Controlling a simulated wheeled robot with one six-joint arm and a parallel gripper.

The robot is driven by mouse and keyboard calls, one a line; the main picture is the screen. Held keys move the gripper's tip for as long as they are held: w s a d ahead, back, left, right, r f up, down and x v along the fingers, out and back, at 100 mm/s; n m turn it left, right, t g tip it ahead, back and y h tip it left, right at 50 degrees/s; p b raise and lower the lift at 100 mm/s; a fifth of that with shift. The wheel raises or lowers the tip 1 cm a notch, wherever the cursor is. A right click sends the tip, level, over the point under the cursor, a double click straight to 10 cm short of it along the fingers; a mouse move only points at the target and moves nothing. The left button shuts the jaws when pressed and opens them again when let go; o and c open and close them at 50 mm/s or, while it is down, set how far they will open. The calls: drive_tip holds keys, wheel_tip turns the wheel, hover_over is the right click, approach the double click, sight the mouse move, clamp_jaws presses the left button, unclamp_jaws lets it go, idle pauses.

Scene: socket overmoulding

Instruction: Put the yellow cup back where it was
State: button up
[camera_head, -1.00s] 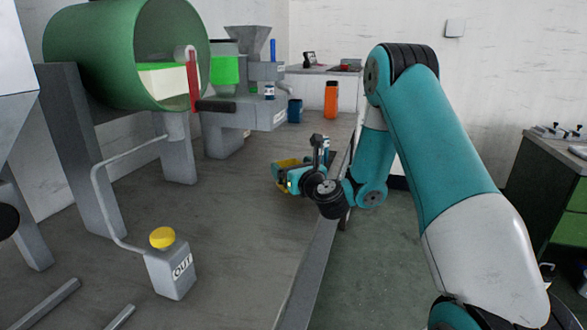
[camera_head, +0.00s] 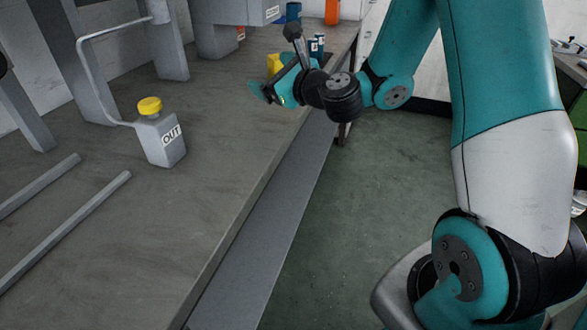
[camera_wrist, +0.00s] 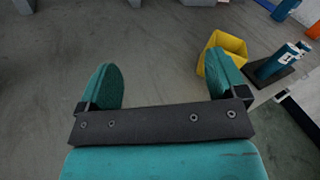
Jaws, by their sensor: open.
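The yellow cup (camera_wrist: 234,42) is on the grey table, square-sided with its opening visible in the wrist view. It is beyond and just outside my right finger, which overlaps its near side in the picture; I cannot tell if they touch. My gripper (camera_wrist: 164,82) is open, with bare table showing between its teal fingers. In the head view my gripper (camera_head: 267,93) is low over the table near its right edge, and the cup (camera_head: 274,63) shows just behind it, partly hidden.
Blue cylinders (camera_wrist: 280,60) stand on a dark base right of the cup. A blue container (camera_head: 293,11) and an orange bottle (camera_head: 332,12) are farther back. The table front is clear.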

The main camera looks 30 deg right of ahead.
drive_tip(key=s+a+n+g+y, duration=0.2)
drive_tip(key=s+a+n+g, duration=0.1)
drive_tip(key=s+a+n, duration=0.1)
drive_tip(key=s+a+n+g+y, duration=0.2)
drive_tip(key=s+a+n+g, duration=0.1)
drive_tip(key=a+n, duration=0.4)
drive_tip(key=s+a+r+n+g+y, duration=0.1)
drive_tip(key=s+a+n+g+y, duration=0.1)
drive_tip(key=s+a+n, duration=0.3)
drive_tip(key=shift+s+a+n+g, duration=0.2)
drive_tip(key=shift+n+g, duration=0.25)
drive_tip(key=shift+n, duration=0.65)
drive_tip(key=shift+s+a+n+g, duration=0.15)
drive_tip(key=shift+n+g, duration=0.3)
drive_tip(key=shift+n, duration=0.65)
drive_tip(key=s+n+g, duration=0.1)
drive_tip(key=s+n, duration=0.2)
drive_tip(key=s+n+g+h, duration=0.1)
drive_tip(key=s+n+g, duration=0.1)
drive_tip(key=s, duration=0.1)
drive_tip(key=s+a+f+n+g+h, duration=0.1)
drive_tip(key=s+n, duration=0.2)
drive_tip(key=shift+s+n, duration=0.25)
drive_tip(key=shift+n, duration=0.05)
drive_tip(key=s+d+n+g+h, duration=0.3)
drive_tip(key=s+n, duration=0.4)
drive_tip(key=s, duration=0.1)
drive_tip(key=shift+s+d+f+h, duration=0.3)
drive_tip(key=shift+s+h, duration=0.05)
drive_tip(key=shift+h, duration=0.05)
